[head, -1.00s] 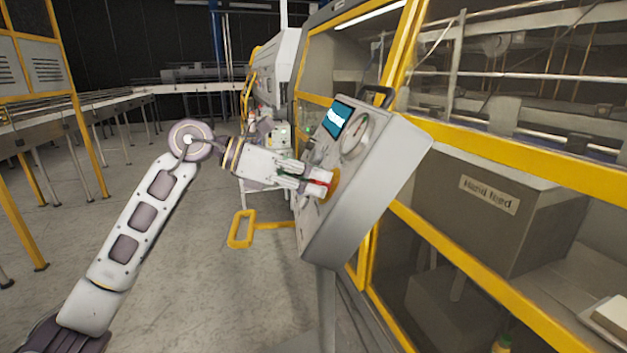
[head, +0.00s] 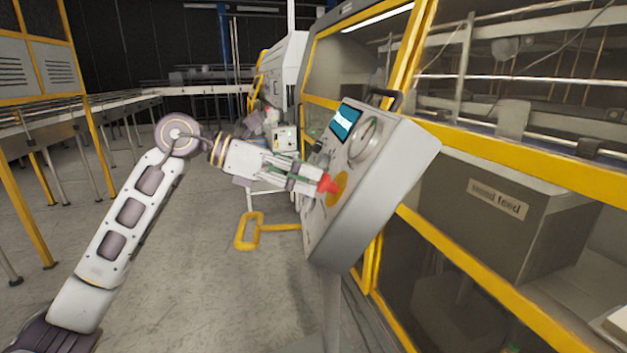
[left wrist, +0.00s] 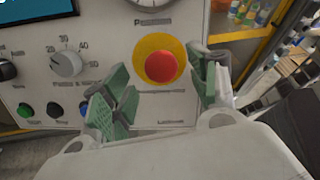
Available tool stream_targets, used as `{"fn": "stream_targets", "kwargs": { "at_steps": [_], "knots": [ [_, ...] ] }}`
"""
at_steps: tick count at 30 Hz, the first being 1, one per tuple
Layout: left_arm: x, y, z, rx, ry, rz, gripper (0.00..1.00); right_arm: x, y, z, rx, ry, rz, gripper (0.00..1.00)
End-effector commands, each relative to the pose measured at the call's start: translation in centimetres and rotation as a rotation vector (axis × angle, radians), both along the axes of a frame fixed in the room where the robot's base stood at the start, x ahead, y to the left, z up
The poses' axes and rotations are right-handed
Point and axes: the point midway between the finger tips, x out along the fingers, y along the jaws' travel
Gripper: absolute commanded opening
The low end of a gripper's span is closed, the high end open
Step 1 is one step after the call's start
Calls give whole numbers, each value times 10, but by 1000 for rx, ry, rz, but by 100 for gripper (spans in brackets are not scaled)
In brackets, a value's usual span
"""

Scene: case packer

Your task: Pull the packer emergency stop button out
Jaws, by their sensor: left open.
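The packer emergency stop button is a red mushroom head (head: 329,184) on a round yellow plate (head: 341,187), on the sloped face of the grey control panel (head: 385,185). In the left wrist view the red button (left wrist: 161,66) shows whole, with the yellow plate (left wrist: 142,50) around it. My left gripper (head: 316,179) is open just in front of the button. In the left wrist view its green-padded fingers (left wrist: 160,95) stand apart, one on each side below the button, with a visible gap to it. My right gripper is not in view.
The panel also carries a screen (head: 347,121), a gauge (head: 364,138), a knob (left wrist: 67,64) and several small push buttons. A yellow-framed machine enclosure (head: 490,165) stands right behind the panel. The floor (head: 190,250) left of the panel is clear; a conveyor (head: 60,118) runs at the far left.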

Motion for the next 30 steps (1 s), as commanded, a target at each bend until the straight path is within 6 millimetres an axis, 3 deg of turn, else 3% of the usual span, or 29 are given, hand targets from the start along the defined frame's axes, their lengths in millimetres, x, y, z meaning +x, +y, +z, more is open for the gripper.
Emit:
{"fn": "stream_targets", "kwargs": {
  "at_steps": [18,30],
  "knots": [
    [-12,73,30,0,1,1,60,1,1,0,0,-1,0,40],
    [-13,81,33,0,0,0,60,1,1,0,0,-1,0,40]
  ]
}}
